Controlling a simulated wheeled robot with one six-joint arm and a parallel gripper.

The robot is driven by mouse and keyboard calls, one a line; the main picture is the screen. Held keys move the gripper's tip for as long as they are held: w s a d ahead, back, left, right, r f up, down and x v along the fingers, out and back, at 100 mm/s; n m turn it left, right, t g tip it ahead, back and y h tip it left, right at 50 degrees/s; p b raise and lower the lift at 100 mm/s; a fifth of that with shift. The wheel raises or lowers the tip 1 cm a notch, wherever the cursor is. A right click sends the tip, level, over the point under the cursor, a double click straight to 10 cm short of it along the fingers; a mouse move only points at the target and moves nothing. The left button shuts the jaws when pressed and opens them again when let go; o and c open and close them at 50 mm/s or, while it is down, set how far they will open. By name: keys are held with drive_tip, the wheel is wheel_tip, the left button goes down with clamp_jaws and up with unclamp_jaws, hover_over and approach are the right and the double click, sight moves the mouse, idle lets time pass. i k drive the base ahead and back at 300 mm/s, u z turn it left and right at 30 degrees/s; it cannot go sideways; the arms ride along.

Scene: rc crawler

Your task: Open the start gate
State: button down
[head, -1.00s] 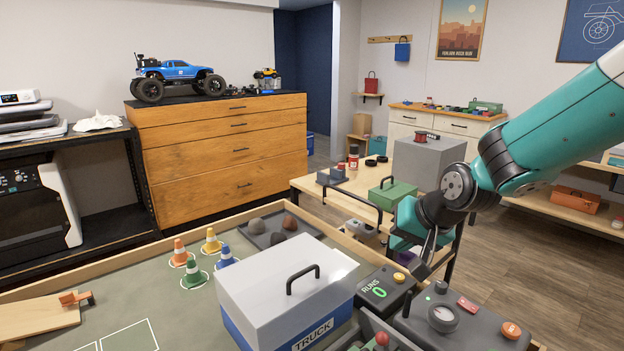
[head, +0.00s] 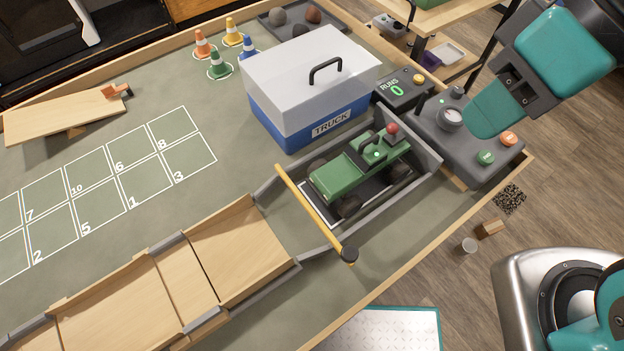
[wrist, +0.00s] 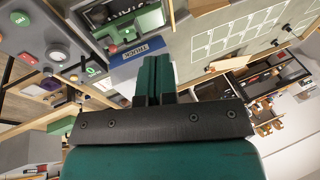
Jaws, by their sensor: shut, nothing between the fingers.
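The start gate is a yellow bar (head: 308,211) with a black round end (head: 348,255), lying across the front of the grey-walled start bay. A green truck (head: 358,170) with a red ball on top stands in the bay behind the bar. My gripper (head: 482,126) is shut and empty above the grey control box, to the right of the truck and well apart from the gate. In the wrist view my gripper (wrist: 153,80) shows its fingers together, with part of the green truck (wrist: 130,28) beyond. I cannot make out the gate bar there.
The control box (head: 452,145) has a dial, a green button (head: 486,157) and an orange button (head: 508,138). A white and blue truck box (head: 300,90) stands beside the bay. A wooden ramp (head: 240,250) lies before the gate. Cones and a numbered grid are farther left.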

sight(349, 254)
drive_tip(key=z, duration=0.55)
drive_tip(key=k, duration=1.35)
drive_tip(key=u, duration=0.6)
drive_tip(key=i, duration=0.5)
